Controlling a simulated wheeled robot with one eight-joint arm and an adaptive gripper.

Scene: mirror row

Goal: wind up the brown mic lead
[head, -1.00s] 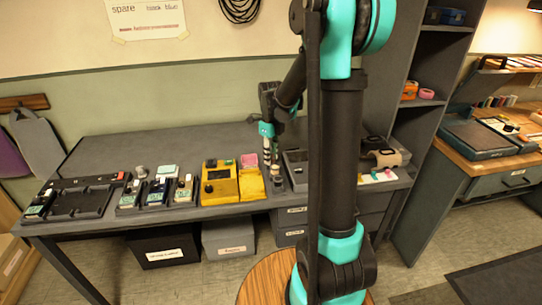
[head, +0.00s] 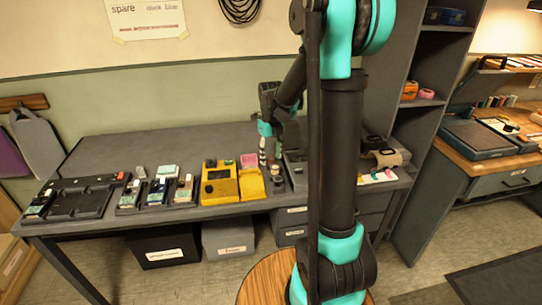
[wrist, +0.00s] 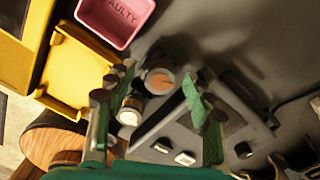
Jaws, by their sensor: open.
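I cannot make out a brown mic lead for certain in either view. My gripper (head: 268,153) is above the bench, just behind and right of the yellow box. In the wrist view its green-padded fingers (wrist: 160,88) are spread apart with nothing held. Between them, beyond the tips, is a small round grey piece with a brown top (wrist: 159,81); a pale-topped round piece (wrist: 129,116) is beside the left finger. A tan-brown item (head: 386,158) lies at the bench's right end; its kind is unclear.
The yellow box (head: 219,184) and a pink "FAULTY" tray (wrist: 114,14) are close by on the left. Several small devices stand on the bench's front left. The bench's back left (head: 150,150) is clear. A black coil (head: 239,8) hangs on the wall. Shelves (head: 425,100) stand right.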

